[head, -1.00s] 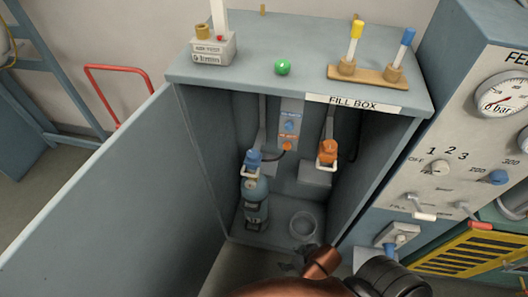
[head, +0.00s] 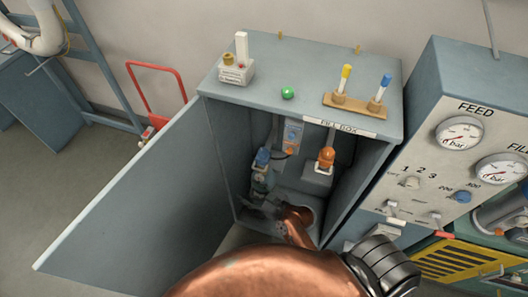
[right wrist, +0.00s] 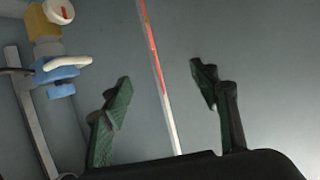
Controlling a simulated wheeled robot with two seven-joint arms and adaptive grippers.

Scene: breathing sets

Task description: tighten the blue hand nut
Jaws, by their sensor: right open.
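The blue hand nut (head: 262,157) is on top of the grey-blue cylinder (head: 260,181) at the left inside the open fill box. In the right wrist view, a blue fitting (right wrist: 56,72) with a white lever and a yellow part shows at upper left, outside the fingers; I cannot tell if it is the same nut. My right gripper (head: 262,211) is low inside the box, beside the cylinder's lower part and partly hidden by shadow. In the right wrist view my right gripper (right wrist: 160,95) is open, its dark green fingers wide apart. My left gripper is not in view.
An orange fitting (head: 326,158) with a white handle is right of the nut. The box door (head: 125,190) stands open at left. A green button (head: 288,93) and a test-tube rack (head: 356,105) are on the box top. A red and white strip (right wrist: 158,75) shows between the fingers.

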